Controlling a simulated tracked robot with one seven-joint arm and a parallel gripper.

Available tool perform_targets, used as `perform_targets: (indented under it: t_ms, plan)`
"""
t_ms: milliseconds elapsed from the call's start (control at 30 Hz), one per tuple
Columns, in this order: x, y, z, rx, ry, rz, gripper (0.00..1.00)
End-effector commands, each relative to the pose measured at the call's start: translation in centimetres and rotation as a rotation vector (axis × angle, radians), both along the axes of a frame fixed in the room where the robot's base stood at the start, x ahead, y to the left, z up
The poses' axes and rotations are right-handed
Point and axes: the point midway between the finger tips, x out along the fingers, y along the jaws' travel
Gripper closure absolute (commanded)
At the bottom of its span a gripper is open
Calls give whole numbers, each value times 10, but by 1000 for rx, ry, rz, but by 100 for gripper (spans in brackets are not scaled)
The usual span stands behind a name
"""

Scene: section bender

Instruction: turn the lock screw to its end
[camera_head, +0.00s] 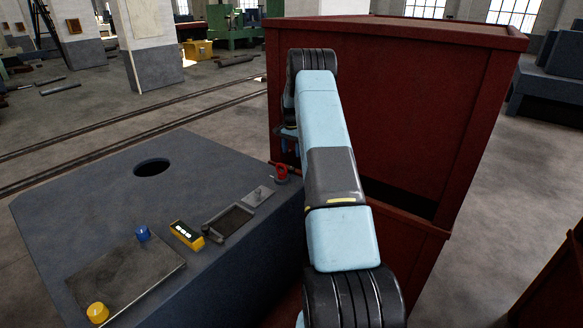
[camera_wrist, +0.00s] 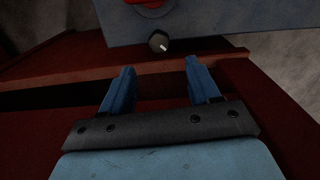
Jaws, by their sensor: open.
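In the wrist view, a small dark round knob with a white mark (camera_wrist: 159,41) sits low on a blue-grey machine face (camera_wrist: 205,22). It looks like the lock screw, but I cannot be sure. My gripper (camera_wrist: 160,78) has its two blue fingers spread apart with nothing between them. The knob lies beyond the fingertips, roughly centred between them, and is not touched. In the head view, my arm hides most of the gripper, and the knob is not visible there.
A red part (camera_head: 281,173) stands at the edge of the grey machine top (camera_head: 90,195); a red part also shows at the wrist view's top. A large dark red cabinet (camera_head: 420,100) stands close behind my arm. Blue (camera_head: 142,233) and yellow (camera_head: 97,312) knobs sit on the machine.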

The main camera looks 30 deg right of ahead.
Motion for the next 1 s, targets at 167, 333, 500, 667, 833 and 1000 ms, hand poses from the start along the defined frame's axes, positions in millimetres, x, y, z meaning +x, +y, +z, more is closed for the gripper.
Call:
perform_targets:
  t_ms: [167,333,500,667,833,1000]
  plan:
    - [-1,0,-33,1,3,1,39]
    - [-1,0,-61,1,2,1,39]
    - [0,0,-79,0,1,1,39]
    - [0,0,-87,0,0,1,39]
    - [0,0,-88,-1,0,1,39]
    - [0,0,-88,-1,0,1,43]
